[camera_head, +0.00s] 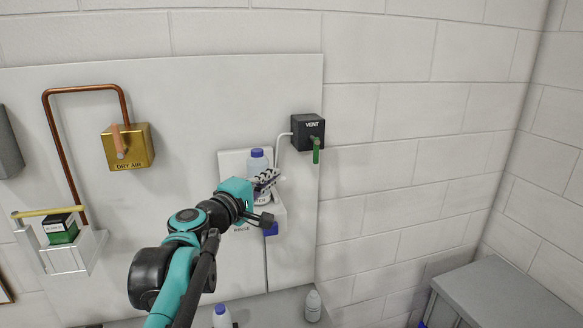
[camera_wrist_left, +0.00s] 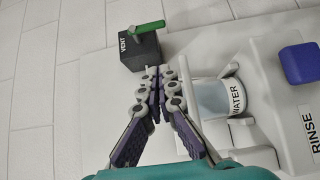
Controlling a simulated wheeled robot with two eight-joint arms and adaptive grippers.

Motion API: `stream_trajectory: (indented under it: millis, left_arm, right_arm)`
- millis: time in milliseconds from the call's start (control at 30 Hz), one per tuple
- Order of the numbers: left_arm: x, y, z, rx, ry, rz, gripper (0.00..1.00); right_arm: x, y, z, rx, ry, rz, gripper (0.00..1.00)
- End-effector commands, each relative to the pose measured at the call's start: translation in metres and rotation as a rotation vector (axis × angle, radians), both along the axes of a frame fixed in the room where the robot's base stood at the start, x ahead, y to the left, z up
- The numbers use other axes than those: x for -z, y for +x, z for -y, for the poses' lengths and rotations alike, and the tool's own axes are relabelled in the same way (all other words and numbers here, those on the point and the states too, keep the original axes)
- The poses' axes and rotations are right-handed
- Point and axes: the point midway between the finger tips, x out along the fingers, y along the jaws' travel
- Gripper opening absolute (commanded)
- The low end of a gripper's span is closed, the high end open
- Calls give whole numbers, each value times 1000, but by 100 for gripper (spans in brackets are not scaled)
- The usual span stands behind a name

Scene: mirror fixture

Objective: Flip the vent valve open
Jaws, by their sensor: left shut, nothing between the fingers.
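The vent valve (camera_head: 307,130) is a black box marked VENT on the wall panel's right edge. Its green handle (camera_head: 316,153) hangs down from the front of the box in the head view. The left wrist view shows the vent box (camera_wrist_left: 139,50) at top, with the green handle (camera_wrist_left: 148,27) along one side. My left gripper (camera_head: 268,181) is shut and empty, to the lower left of the handle and apart from it. Its fingertips (camera_wrist_left: 164,74) point toward the vent box in the left wrist view. My right gripper is not in view.
The rinse holder (camera_head: 278,212) with a WATER bottle (camera_head: 257,162) is right behind and beside my left gripper. A pale tube runs up from it to the vent box. A brass DRY AIR valve (camera_head: 128,148) is at left. Bare wall lies right of the vent.

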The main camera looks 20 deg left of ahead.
Motion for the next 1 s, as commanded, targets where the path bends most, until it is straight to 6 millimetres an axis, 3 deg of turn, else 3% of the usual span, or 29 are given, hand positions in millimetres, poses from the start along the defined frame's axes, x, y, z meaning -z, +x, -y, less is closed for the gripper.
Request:
stream_trajectory:
  millis: [500, 733, 1000]
  left_arm:
    - [-2, 97, 24, 4, 0, 0, 0]
    - [-1, 111, 47, 2, 1, 0, 0]
    - [0, 114, 51, 0, 1, 0, 0]
  right_arm:
    - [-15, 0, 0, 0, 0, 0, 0]
    - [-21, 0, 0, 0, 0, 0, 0]
    - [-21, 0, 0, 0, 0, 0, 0]
